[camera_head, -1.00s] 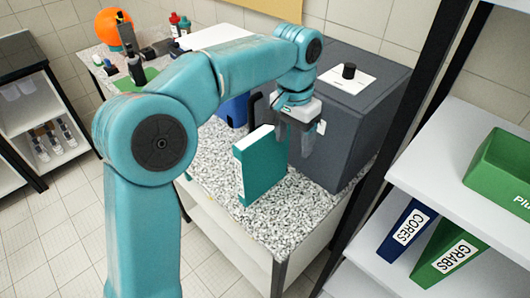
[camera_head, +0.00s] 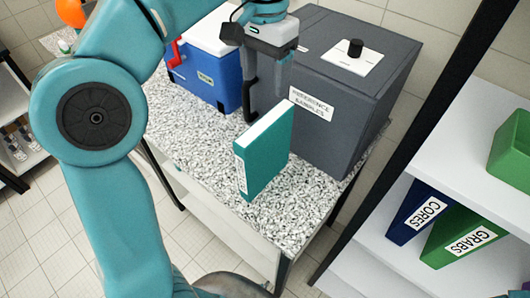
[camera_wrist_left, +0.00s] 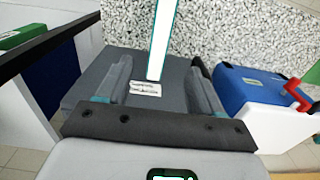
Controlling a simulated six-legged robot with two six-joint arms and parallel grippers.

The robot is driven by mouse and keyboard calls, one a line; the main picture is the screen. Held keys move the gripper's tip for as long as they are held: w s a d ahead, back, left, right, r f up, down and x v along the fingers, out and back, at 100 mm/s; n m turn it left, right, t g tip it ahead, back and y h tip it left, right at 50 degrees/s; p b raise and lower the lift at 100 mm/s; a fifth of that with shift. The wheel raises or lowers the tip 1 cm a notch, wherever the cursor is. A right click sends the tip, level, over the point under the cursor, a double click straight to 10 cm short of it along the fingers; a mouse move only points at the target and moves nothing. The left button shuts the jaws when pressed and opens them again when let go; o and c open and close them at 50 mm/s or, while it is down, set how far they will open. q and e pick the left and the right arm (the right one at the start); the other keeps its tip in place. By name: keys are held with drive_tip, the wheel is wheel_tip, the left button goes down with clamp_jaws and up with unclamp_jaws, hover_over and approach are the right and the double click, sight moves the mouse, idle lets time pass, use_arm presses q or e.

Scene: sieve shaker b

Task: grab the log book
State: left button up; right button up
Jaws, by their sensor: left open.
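The log book, a teal binder with a pale label on its spine and white page edges (camera_head: 264,160), stands upright on the speckled counter. In the left wrist view its narrow white top edge (camera_wrist_left: 161,40) points down between my fingers. My left gripper (camera_head: 267,105) is open, with fingers pointing down, just beyond the top of the book in the head view. Both fingers also show in the wrist view (camera_wrist_left: 160,62), apart and with nothing held. I cannot tell whether a finger touches the book.
A grey box labelled "Reference Samples" (camera_head: 345,90) stands close to the right of the book. A blue cooler with a white lid (camera_head: 210,75) stands behind left. A shelf with "Cores" (camera_head: 416,212) and "Grabs" (camera_head: 462,240) binders is at right. The counter (camera_head: 200,150) is clear left of the book.

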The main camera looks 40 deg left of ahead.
sight(265, 122)
use_arm(q)
wheel_tip(265, 122, down, 8)
drive_tip(key=shift+d+r+b, duration=0.1)
drive_tip(key=shift+d+b, duration=0.05)
drive_tip(key=shift+b, duration=0.35)
wheel_tip(265, 122, down, 6)
drive_tip(key=shift+r, duration=0.25)
drive_tip(key=shift+a, duration=0.2)
drive_tip(key=shift+w, duration=0.1)
clamp_jaws()
